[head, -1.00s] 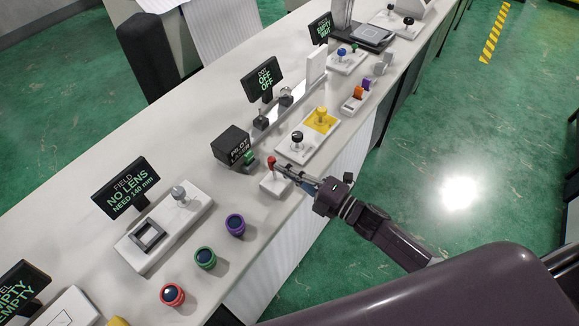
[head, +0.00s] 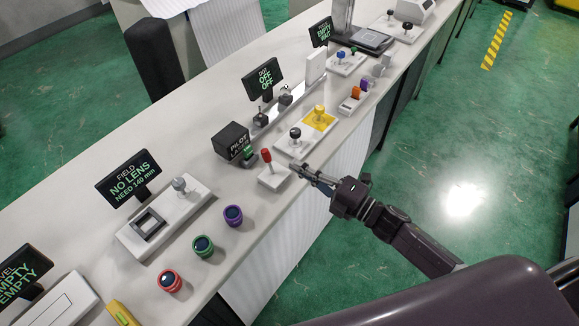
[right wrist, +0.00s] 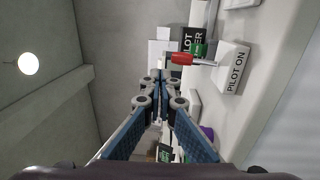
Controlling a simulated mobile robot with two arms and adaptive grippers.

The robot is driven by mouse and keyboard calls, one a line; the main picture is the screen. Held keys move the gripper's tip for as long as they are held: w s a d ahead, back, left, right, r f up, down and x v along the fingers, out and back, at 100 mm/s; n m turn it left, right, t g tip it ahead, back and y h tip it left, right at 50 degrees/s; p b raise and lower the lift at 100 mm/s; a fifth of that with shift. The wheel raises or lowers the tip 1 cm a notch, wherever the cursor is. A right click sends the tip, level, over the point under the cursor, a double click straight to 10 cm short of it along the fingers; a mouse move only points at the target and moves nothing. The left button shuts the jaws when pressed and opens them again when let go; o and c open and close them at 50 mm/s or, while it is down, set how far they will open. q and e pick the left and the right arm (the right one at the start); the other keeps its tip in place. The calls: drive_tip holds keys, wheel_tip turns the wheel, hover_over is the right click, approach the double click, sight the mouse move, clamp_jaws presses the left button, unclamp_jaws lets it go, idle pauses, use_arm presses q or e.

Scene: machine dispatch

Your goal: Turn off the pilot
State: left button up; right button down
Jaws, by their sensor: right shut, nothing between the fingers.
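The pilot lever has a red handle (head: 266,155) and stands on a small white base (head: 273,178) near the counter's front edge. In the right wrist view the base (right wrist: 233,65) reads "PILOT ON", and the red handle (right wrist: 182,58) shows just past my fingertips. My right gripper (head: 294,167) is shut and empty, just right of the lever, with a small gap in the head view. It also shows shut in the right wrist view (right wrist: 160,70). A dark box marked "PILOT" (head: 232,139) with a green part stands behind the lever. My left gripper is not seen.
Purple (head: 233,215), green (head: 203,246) and red (head: 169,281) ringed cylinders stand front left. The floor right of the counter is clear.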

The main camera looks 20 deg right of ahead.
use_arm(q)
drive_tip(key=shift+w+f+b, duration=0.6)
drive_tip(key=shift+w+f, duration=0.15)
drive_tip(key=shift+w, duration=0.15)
use_arm(e)
drive_tip(key=shift+s+d+r, duration=0.25)
drive_tip(key=shift+s+d, duration=0.4)
drive_tip(key=shift+s, duration=0.05)
drive_tip(key=shift+s+d+r, duration=0.3)
drive_tip(key=shift+s+d, duration=0.35)
drive_tip(key=shift+s, duration=0.05)
drive_tip(key=shift+s+d+r, duration=0.25)
drive_tip(key=shift+s+d, duration=0.4)
drive_tip(key=shift+s, duration=0.05)
